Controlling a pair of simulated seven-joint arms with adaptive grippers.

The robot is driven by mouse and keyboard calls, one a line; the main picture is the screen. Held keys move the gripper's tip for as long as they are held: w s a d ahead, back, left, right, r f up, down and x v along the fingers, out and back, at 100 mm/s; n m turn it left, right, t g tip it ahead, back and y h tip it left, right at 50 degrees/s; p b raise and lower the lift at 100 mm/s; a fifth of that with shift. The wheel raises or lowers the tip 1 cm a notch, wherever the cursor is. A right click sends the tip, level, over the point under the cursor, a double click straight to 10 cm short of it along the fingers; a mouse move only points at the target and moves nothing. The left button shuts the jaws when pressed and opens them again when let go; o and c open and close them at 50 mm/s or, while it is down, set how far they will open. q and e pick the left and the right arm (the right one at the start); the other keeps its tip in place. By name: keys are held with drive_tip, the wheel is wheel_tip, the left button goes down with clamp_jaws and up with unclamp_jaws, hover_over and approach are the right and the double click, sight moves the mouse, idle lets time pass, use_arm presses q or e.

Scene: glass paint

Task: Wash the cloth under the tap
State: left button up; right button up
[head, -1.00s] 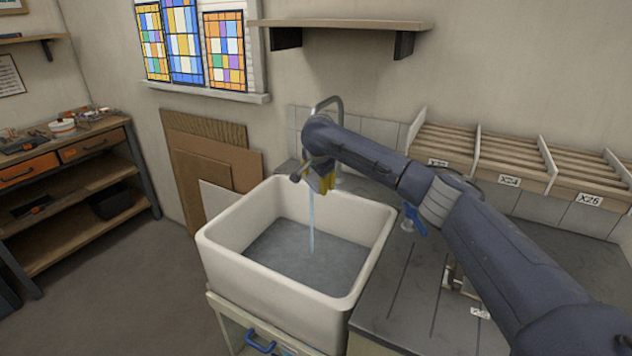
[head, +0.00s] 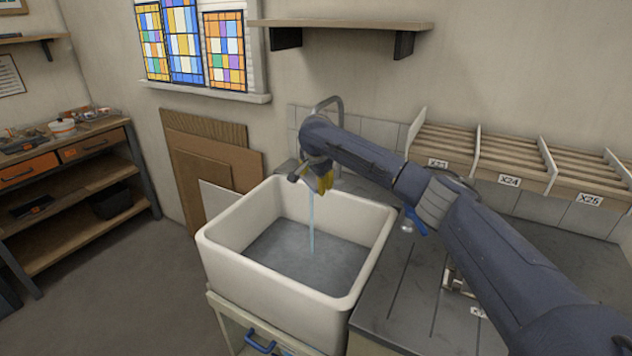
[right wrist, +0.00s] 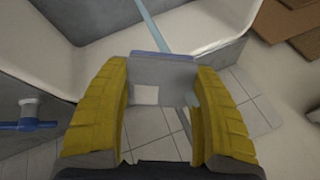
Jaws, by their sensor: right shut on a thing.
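My right gripper (head: 323,186) hangs over the sink, close to the tap. In the right wrist view its two yellow fingers (right wrist: 163,85) are shut on a small grey cloth (right wrist: 160,72) with a blue edge. In the head view the gripper and arm hide the cloth. The tap (head: 328,101) rises behind the arm, and its spout end is hidden. A thin stream of water (head: 311,225) falls into the white sink (head: 275,280). The stream also shows in the right wrist view (right wrist: 152,25), passing right by the cloth. My left gripper is out of view.
Grey water or a grey floor (head: 290,258) shows inside the sink. A dark drainboard (head: 405,305) lies to its right, with a blue-handled valve (head: 414,220) nearby. Slatted racks (head: 515,160) stand behind it. Boards (head: 205,160) lean on the wall at the left.

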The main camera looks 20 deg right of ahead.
drive_tip(key=shift+s+d, duration=0.1)
drive_tip(key=shift+d, duration=0.2)
drive_tip(key=shift+s+d, duration=0.1)
drive_tip(key=shift+d, duration=0.2)
drive_tip(key=shift+s, duration=0.1)
drive_tip(key=s+a, duration=0.2)
drive_tip(key=s, duration=0.5)
drive_tip(key=shift+s, duration=0.2)
idle(0.6)
drive_tip(key=shift+a, duration=0.1)
drive_tip(key=shift+s, duration=0.1)
idle(1.1)
drive_tip(key=s+a+r, duration=0.1)
drive_tip(key=s+r, duration=0.3)
drive_tip(key=shift+s+a, duration=0.2)
drive_tip(key=shift+s, duration=0.15)
idle(0.3)
